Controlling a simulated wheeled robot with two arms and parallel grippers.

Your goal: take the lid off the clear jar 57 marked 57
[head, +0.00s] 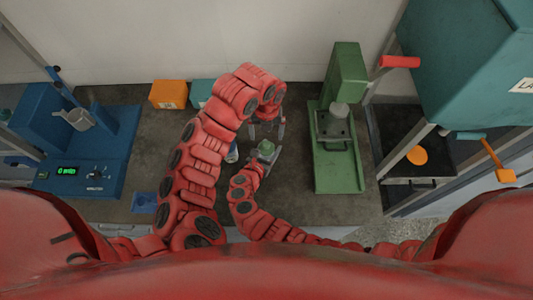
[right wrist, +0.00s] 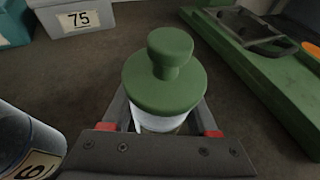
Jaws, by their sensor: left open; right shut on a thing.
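A jar with a green knobbed lid (right wrist: 166,80) stands in front of my right wrist camera. Its pale clear body (right wrist: 155,122) shows under the lid, and any number on it is hidden. My right gripper (right wrist: 166,118) is shut around this jar's body, below the lid. In the head view the green lid (head: 266,147) shows between the two arms. My left gripper (head: 266,130) is open, fingers pointing down, close to the lid in that view. It does not show in the right wrist view, so I cannot tell the gap.
Another clear jar (right wrist: 25,140) with a partly seen label stands left of the held one. The green machine (head: 340,160) stands right, a blue scale (head: 75,150) left, an orange box (head: 168,94) at the back.

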